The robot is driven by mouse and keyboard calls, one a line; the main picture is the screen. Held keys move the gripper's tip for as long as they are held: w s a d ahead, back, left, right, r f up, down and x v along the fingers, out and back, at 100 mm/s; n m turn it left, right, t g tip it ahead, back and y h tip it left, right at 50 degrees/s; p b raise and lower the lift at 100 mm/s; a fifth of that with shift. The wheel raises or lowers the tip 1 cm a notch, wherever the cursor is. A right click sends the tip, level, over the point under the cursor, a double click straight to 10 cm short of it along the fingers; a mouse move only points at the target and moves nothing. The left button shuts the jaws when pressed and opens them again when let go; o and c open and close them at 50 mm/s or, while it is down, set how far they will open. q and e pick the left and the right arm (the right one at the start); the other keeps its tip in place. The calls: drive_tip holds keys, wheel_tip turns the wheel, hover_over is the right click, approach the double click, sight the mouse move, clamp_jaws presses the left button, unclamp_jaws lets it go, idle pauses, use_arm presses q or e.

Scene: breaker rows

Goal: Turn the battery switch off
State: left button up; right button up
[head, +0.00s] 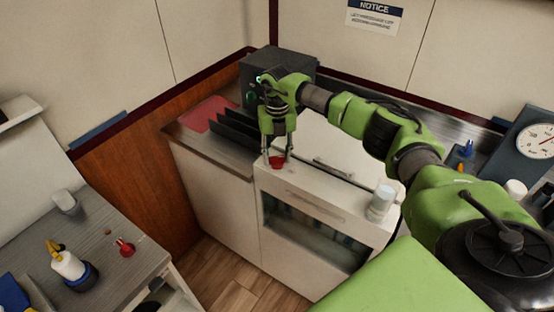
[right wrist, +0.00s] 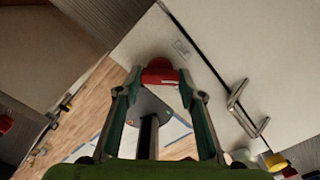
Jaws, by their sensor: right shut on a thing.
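The battery switch is a red knob (head: 277,164) on the top front of the white cabinet (head: 325,190). In the right wrist view the red knob (right wrist: 160,73) sits between my fingertips. My right gripper (head: 277,157) points down from above and is shut on the knob, with a finger on each side. It also shows in the right wrist view (right wrist: 161,88). The lower part of the knob and any marking on it are hidden or too small to read. My left gripper is not in view.
A metal handle (head: 333,171) lies on the cabinet top, right of the knob. A white-lidded jar (head: 381,202) stands at its right end. A dark box (head: 285,72) and dark upright plates (head: 232,128) stand behind. A table (head: 105,220) at left holds small items.

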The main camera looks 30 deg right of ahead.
sight(277, 157)
drive_tip(key=n+b, duration=0.2)
drive_tip(key=n, duration=0.3)
drive_tip(key=shift+n+b, duration=0.3)
drive_tip(key=shift+b, duration=0.05)
drive_tip(key=shift+n+b, duration=0.7)
drive_tip(key=shift+n, duration=1.2)
drive_tip(key=shift+r, duration=0.1)
drive_tip(key=o, duration=1.1)
drive_tip(key=shift+r, duration=0.2)
wheel_tip(277, 157, up, 12)
drive_tip(key=shift+f, duration=0.25)
